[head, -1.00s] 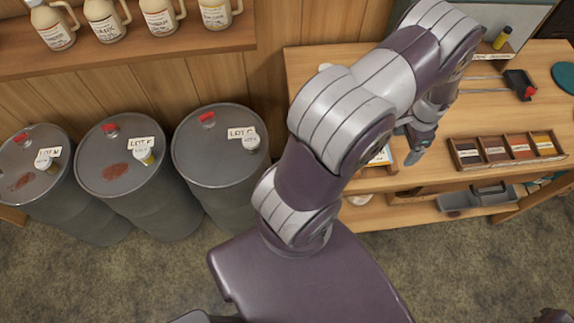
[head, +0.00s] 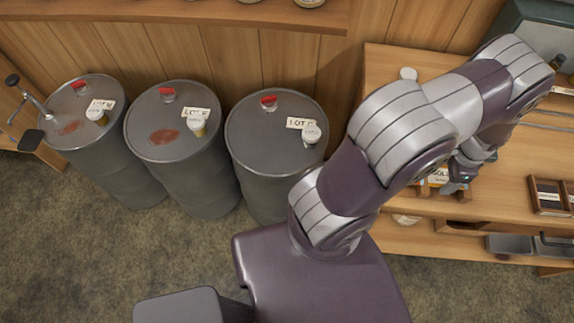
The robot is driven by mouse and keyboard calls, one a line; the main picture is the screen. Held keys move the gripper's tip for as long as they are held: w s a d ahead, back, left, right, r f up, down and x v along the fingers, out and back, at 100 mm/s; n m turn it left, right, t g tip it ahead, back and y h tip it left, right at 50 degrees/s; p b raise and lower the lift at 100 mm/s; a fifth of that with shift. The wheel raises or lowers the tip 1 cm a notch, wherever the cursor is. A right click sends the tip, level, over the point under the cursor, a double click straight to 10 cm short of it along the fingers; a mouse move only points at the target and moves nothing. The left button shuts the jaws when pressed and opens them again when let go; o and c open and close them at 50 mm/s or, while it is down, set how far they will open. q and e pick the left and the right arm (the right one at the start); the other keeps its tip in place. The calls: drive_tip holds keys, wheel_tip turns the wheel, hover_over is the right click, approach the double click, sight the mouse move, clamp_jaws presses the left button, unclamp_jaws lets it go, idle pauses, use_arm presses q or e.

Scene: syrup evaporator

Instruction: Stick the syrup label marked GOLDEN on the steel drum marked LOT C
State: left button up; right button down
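The steel drum marked LOT C (head: 262,150) is the rightmost of a row of drums on the floor, left of my arm. Its LOT C tag (head: 300,123) lies on the lid, beside a red cap and a small white-topped cup. A yellow and white label (head: 440,176) whose visible letters read "GOL" is at the bench's front edge, partly covered by my arm and gripper. My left gripper (head: 451,187) points down right beside this label, apart from the drum. Its fingers are small and partly hidden, so its opening and any contact are unclear. My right gripper is out of view.
Two similar drums, one marked LOT F (head: 180,150), stand left of LOT C. A wooden shelf (head: 180,15) runs above them. The wooden bench (head: 390,80) is at the right, with a rack of coloured cards (head: 548,195). Open floor lies before the drums.

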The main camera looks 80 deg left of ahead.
use_arm(q)
drive_tip(key=shift+d, duration=0.1)
drive_tip(key=shift+w+r, duration=0.1)
drive_tip(key=shift+r, duration=0.05)
wheel_tip(320, 180, up, 8)
drive_tip(key=p, duration=0.6)
drive_tip(key=shift+p, duration=0.35)
drive_tip(key=shift+f, duration=0.25)
